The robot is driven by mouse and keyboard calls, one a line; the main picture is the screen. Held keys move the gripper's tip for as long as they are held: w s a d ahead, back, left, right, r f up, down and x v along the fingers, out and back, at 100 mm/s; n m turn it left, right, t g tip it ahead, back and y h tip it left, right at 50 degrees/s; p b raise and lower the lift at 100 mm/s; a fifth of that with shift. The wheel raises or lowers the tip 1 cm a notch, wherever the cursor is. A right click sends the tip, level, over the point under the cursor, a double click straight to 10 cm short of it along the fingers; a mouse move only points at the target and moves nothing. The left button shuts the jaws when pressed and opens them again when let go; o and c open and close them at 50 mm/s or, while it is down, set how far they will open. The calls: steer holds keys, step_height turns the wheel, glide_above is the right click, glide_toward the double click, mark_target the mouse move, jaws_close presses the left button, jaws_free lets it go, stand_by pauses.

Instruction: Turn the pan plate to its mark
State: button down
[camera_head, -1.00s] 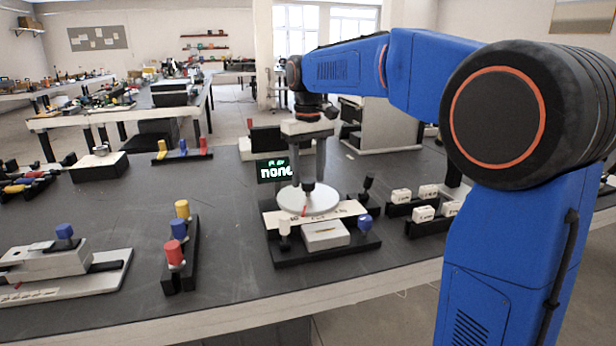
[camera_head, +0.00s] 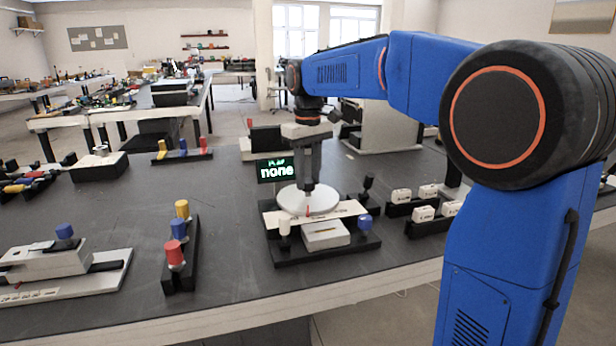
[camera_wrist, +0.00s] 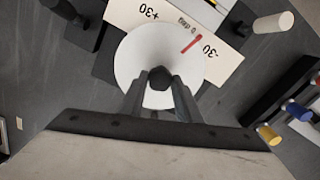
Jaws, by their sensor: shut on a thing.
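The pan plate (camera_head: 322,202) is a round white disc on a black fixture, with a red pointer line (camera_head: 308,210) near its front edge. In the wrist view the plate (camera_wrist: 135,55) has a dark knob (camera_wrist: 159,77) at its centre. There the red pointer (camera_wrist: 191,43) lies between the "0 deg" and "-30" marks on the white scale plate (camera_wrist: 135,14); "+30" is at the other side. My gripper (camera_head: 308,186) points down over the plate's middle, its fingers shut on the knob. The fingers partly hide the knob.
A small display (camera_head: 275,169) behind the plate reads "none". A white box (camera_head: 325,236), a white peg (camera_head: 285,228) and a blue knob (camera_head: 364,222) sit at the fixture's front. White blocks (camera_head: 424,213) stand to the right, a rack of coloured cylinders (camera_head: 179,250) to the left.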

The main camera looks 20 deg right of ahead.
mark_target(308, 181)
steer(key=shift+n, duration=1.7)
steer(key=c, duration=1.3)
jaws_free()
step_height(308, 181, up, 17)
steer(key=shift+r, duration=0.2)
